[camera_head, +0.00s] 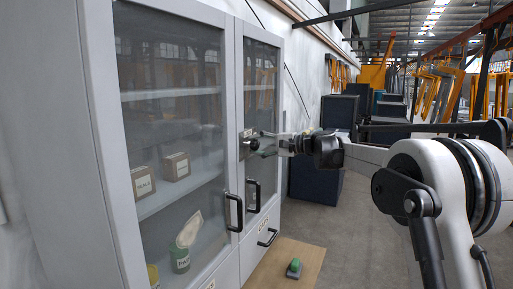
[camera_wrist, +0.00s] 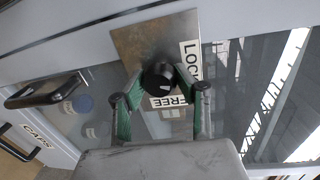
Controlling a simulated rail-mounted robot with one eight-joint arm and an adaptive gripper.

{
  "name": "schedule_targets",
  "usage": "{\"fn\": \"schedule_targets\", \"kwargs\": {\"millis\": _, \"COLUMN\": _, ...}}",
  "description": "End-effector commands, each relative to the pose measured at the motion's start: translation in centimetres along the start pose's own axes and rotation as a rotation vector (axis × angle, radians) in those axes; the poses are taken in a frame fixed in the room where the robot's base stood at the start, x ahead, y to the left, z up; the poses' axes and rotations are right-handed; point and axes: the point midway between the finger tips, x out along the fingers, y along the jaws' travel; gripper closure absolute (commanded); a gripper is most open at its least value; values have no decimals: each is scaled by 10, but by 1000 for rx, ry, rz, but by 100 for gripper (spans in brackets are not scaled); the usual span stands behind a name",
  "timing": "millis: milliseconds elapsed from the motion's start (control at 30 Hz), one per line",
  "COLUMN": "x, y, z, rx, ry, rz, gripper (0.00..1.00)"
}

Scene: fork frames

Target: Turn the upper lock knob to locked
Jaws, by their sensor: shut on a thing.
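The upper lock knob (camera_wrist: 158,80) is a round black knob on a metal plate (camera_wrist: 132,42) on the cabinet door. White labels stand beside it: one begins "LOC" (camera_wrist: 190,58), its end hidden, and one reads "FREE" (camera_wrist: 168,101). My gripper (camera_wrist: 160,88) is shut on the knob, with a green finger on each side of it. In the head view my gripper (camera_head: 272,145) reaches the right-hand door at the lock plate (camera_head: 247,147). The fingers and distance hide the knob there. I cannot tell the knob's exact setting.
Black door handles (camera_head: 234,212) and (camera_head: 253,196) hang below the lock. Behind the glass are labelled boxes (camera_head: 176,166) and a green bottle (camera_head: 180,260). A green and black object (camera_head: 294,268) lies on a brown board (camera_head: 275,265). Dark blue cabinets (camera_head: 316,182) stand behind my gripper.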

Motion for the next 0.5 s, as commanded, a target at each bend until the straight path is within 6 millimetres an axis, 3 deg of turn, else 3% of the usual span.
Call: {"fn": "schedule_targets", "kwargs": {"millis": 500, "x": 0, "y": 0, "z": 0, "rx": -276, "ry": 32, "rz": 8, "gripper": 97}}
